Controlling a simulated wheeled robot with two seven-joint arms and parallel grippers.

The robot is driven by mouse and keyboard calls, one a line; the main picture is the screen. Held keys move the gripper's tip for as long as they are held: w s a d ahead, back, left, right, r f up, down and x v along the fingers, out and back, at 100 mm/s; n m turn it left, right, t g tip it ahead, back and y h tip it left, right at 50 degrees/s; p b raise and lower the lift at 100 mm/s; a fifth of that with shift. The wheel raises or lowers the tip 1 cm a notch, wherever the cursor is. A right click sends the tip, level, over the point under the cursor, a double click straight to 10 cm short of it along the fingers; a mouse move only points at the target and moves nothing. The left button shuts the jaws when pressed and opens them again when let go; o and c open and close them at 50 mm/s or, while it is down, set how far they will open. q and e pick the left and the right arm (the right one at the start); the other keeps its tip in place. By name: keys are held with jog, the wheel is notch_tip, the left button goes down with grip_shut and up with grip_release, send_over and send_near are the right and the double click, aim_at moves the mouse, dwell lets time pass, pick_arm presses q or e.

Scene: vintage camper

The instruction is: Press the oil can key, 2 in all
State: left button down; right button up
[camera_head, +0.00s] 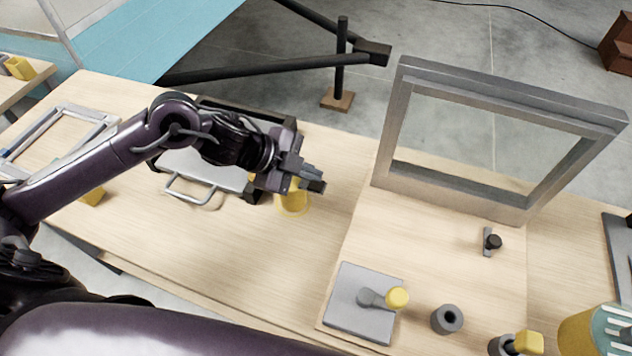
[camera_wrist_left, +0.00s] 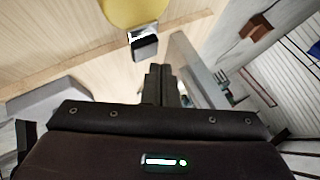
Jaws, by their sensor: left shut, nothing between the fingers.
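The yellow oil can (camera_head: 293,202) stands on the wooden bench, partly hidden behind my left gripper (camera_head: 316,184) in the head view. In the left wrist view the can's rounded yellow body (camera_wrist_left: 135,12) shows at the top edge, cut off. A small dark key with a pale edge (camera_wrist_left: 146,47) sticks out from the can towards my left gripper (camera_wrist_left: 159,84). The left fingers are shut and empty, a little short of the key in that picture; I cannot tell whether they touch it. In the head view the key is not clearly visible. My right gripper is not in view.
A dark tray-like frame with a handle (camera_head: 188,192) lies left of the can. A grey upright window frame (camera_head: 384,150) stands at the right. A grey plate with a yellow-knobbed lever (camera_head: 345,312) and a grey ring (camera_head: 447,320) are at the front. Bare bench lies between.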

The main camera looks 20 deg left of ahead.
aim_at(310, 185)
pick_arm(q)
jog(key=shift+f, duration=0.4)
jog(key=shift+s+f+b, duration=0.1)
jog(key=shift+f+b, duration=0.4)
jog(key=shift+f, duration=0.25)
dwell(0.9)
jog(key=shift+r, duration=0.15)
jog(key=shift+a+r+p, duration=0.1)
jog(key=shift+r+p, duration=0.85)
jog(key=shift+p, duration=0.05)
jog(key=shift+r, duration=0.15)
notch_tip(310, 185, up, 5)
jog(key=p, duration=0.5)
